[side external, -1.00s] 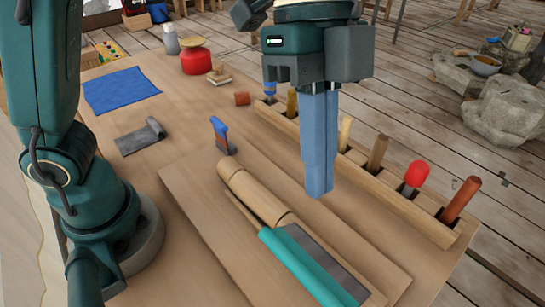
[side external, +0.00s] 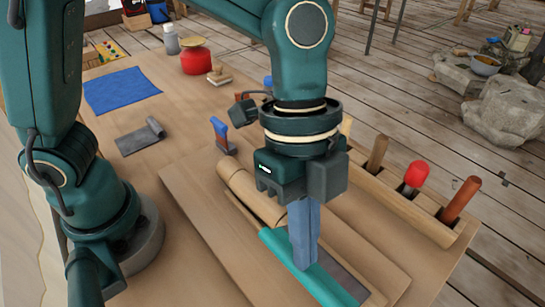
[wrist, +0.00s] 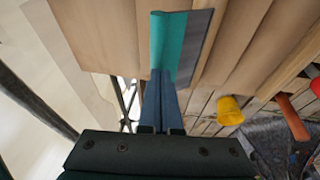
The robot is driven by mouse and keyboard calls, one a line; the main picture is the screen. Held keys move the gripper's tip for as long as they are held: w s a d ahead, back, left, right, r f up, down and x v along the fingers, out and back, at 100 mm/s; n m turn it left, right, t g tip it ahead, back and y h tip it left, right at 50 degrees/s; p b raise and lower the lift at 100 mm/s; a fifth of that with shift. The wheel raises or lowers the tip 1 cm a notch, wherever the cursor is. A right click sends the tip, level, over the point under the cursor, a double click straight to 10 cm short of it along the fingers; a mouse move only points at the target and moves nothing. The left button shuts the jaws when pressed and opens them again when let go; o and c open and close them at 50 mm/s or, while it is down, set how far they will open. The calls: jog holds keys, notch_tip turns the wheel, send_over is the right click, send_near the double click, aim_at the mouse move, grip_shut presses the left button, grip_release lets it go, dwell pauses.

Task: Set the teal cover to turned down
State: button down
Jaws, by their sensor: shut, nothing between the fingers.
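The teal cover (side external: 328,287) is a long narrow strip along the left side of a dark grey flat panel (side external: 345,276) on the wooden board. In the wrist view the teal cover (wrist: 168,42) also lies beside the grey panel (wrist: 195,45). My gripper (side external: 303,264) points down with its blue fingers shut and empty. The fingertips are at the teal strip and hide part of its middle in the side view. In the wrist view my gripper (wrist: 160,76) overlaps the strip's near end. I cannot tell whether the fingers touch it.
A rounded wooden piece (side external: 250,195) lies just behind the strip. A tool rack (side external: 425,220) with several handles, one red-topped (side external: 416,174), stands to the right.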

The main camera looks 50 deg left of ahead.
jog(key=shift+s+f+m+t, duration=0.3)
jog(key=shift+s+f+t, duration=0.3)
jog(key=shift+s+t, duration=0.45)
jog(key=shift+s+f+t, duration=0.15)
jog(key=shift+s+f, duration=0.15)
jog(key=shift+f, duration=0.2)
jog(key=shift+s+f+t, duration=0.1)
jog(key=shift+s+f, duration=0.15)
jog(key=shift+f, duration=0.25)
jog(key=shift+s+f, duration=0.4)
jog(key=shift+f, duration=0.4)
jog(key=shift+s+f, duration=0.1)
jog(key=shift+f, duration=0.1)
